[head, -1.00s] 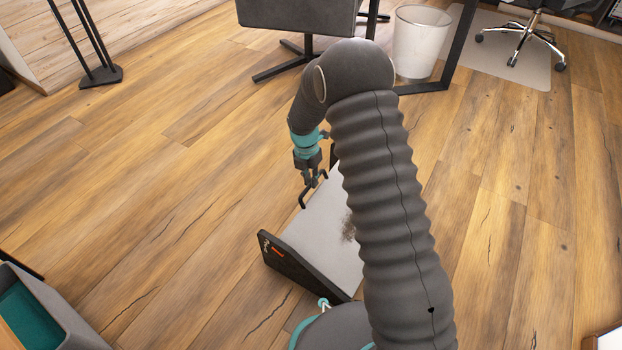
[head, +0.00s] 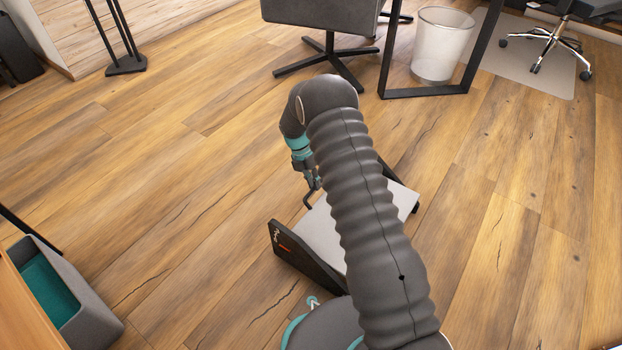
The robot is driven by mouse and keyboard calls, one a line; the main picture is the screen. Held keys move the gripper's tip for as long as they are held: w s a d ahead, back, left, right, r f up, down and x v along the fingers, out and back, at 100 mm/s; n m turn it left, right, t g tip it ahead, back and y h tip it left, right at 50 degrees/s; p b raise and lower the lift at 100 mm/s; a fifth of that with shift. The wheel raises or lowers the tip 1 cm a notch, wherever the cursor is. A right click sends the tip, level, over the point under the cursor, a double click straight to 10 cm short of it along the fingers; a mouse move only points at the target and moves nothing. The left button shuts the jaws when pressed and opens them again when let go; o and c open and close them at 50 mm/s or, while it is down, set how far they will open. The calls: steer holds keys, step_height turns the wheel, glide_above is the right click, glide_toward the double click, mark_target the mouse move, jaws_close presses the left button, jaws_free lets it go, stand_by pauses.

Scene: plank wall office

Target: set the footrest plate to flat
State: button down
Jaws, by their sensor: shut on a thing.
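The footrest stands on the wood floor in the lower middle of the head view. It has a pale grey plate (head: 402,197) between dark side panels (head: 300,258). My arm crosses in front and hides the middle of the plate, so I cannot tell its exact tilt. My gripper (head: 313,187) is at the plate's left edge, pointing down. It is shut on a dark bent bar (head: 307,201) beside that edge. The fingertips are small and partly hidden.
A grey chair (head: 322,12) and a white bin (head: 440,45) stand beyond the footrest, by a black desk leg (head: 425,93). A grey box with teal lining (head: 85,318) is at lower left. Floor left and right of the footrest is clear.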

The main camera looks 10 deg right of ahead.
steer(key=shift+w+a+f, duration=0.15)
steer(key=shift+w+f, duration=0.05)
steer(key=shift+f, duration=0.15)
steer(key=c, duration=1.2)
jaws_free()
steer(key=shift+f, duration=0.1)
steer(key=v, duration=1.2)
steer(key=shift+s, duration=0.15)
